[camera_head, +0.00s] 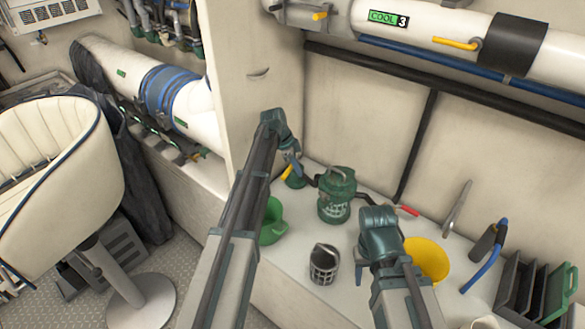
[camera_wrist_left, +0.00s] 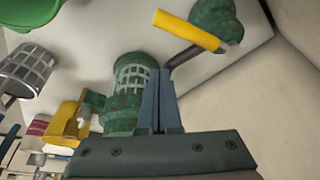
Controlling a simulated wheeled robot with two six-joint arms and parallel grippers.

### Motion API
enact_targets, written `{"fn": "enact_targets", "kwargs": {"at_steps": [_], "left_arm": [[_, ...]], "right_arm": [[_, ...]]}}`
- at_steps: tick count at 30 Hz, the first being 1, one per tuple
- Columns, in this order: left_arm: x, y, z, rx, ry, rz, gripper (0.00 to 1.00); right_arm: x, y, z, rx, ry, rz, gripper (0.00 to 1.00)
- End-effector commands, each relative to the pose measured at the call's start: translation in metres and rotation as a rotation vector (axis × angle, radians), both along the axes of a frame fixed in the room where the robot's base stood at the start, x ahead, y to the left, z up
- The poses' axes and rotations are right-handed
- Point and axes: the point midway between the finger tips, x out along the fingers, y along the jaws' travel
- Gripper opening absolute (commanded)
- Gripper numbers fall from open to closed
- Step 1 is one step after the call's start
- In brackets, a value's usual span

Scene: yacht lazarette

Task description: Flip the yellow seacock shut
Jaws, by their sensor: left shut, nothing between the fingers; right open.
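The yellow seacock is a green, weathered body (camera_head: 296,180) with a yellow lever (camera_head: 286,173), at the back left of the white bench. In the left wrist view its yellow lever (camera_wrist_left: 188,31) slants across the top, beside the green body (camera_wrist_left: 216,20). My left gripper (camera_head: 294,160) is just above the seacock in the head view. In the wrist view its blue-grey fingers (camera_wrist_left: 162,75) are together and empty, apart from the lever. My right gripper (camera_head: 380,222) is over the bench further right, away from the seacock; its fingertips are hidden.
A green strainer (camera_head: 337,197) stands right of the seacock. A green jug (camera_head: 273,222), mesh cup (camera_head: 323,265), yellow bucket (camera_head: 428,258) and red-handled lever (camera_head: 407,210) are on the bench. A wall panel (camera_head: 240,80) stands close left. Other yellow handles (camera_head: 455,43) are overhead.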

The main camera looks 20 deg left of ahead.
Motion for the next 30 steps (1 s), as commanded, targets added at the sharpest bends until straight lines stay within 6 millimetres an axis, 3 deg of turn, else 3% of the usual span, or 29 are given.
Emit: {"fn": "enact_targets", "kwargs": {"at_steps": [1,13,18,30], "left_arm": [[0.001,0.003,0.017,0.000,0.000,0.001,0.00],[0.005,0.025,0.076,0.000,0.000,0.000,0.00],[0.005,0.030,0.084,0.000,0.000,0.000,0.00],[0.005,0.030,0.083,0.000,0.000,0.000,0.00]], "right_arm": [[0.000,0.000,0.017,0.000,0.000,0.000,0.50],[0.000,0.000,0.076,0.000,0.000,0.000,0.50],[0.000,0.000,0.084,0.000,0.000,0.000,0.50],[0.000,0.000,0.083,0.000,0.000,0.000,0.50]]}}
